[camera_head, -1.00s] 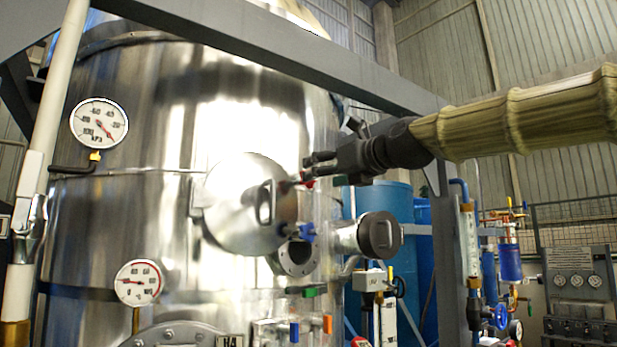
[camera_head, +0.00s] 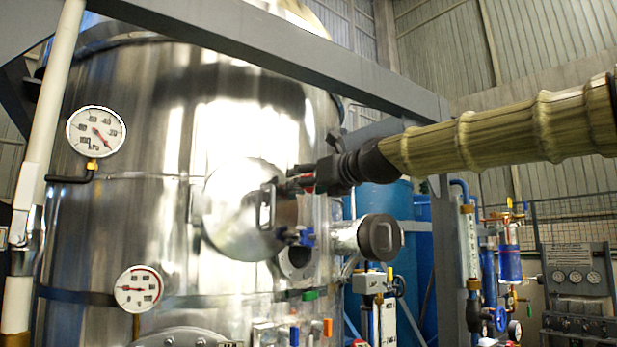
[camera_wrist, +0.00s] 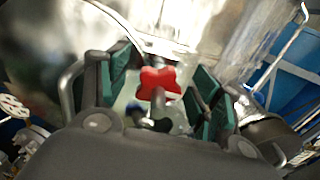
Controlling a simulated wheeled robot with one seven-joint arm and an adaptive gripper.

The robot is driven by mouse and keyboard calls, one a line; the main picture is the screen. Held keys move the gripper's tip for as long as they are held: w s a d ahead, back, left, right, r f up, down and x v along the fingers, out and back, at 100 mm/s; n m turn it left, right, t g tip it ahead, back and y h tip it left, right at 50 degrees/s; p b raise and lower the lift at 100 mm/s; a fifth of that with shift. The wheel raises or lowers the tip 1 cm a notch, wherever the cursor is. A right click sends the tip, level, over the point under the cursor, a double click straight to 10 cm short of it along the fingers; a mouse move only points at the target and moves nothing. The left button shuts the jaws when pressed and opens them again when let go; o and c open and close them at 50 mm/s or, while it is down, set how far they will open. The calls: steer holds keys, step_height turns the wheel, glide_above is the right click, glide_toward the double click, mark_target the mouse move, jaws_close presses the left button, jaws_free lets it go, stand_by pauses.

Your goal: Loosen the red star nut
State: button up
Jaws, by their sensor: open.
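The red star nut (camera_wrist: 160,83) shows in the wrist view between the green-padded fingers of my gripper (camera_wrist: 163,92). The fingers are open, with a gap on each side of the nut. In the head view my gripper (camera_head: 300,180) reaches in from the right to the edge of the round steel hatch (camera_head: 235,208) on the tank. The nut is hard to make out there, as the gripper covers its place. A blue star nut (camera_head: 306,237) sits just below, at the hatch's lower right edge.
The large steel tank (camera_head: 120,220) fills the left. A capped side port (camera_head: 380,237) sticks out below my arm. A grey beam (camera_head: 280,55) crosses above. Pressure gauges (camera_head: 96,132) are at the left, with blue barrels (camera_head: 385,200) behind.

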steer(key=shift+w, duration=0.1)
steer(key=shift+c, duration=0.2)
steer(key=c, duration=1)
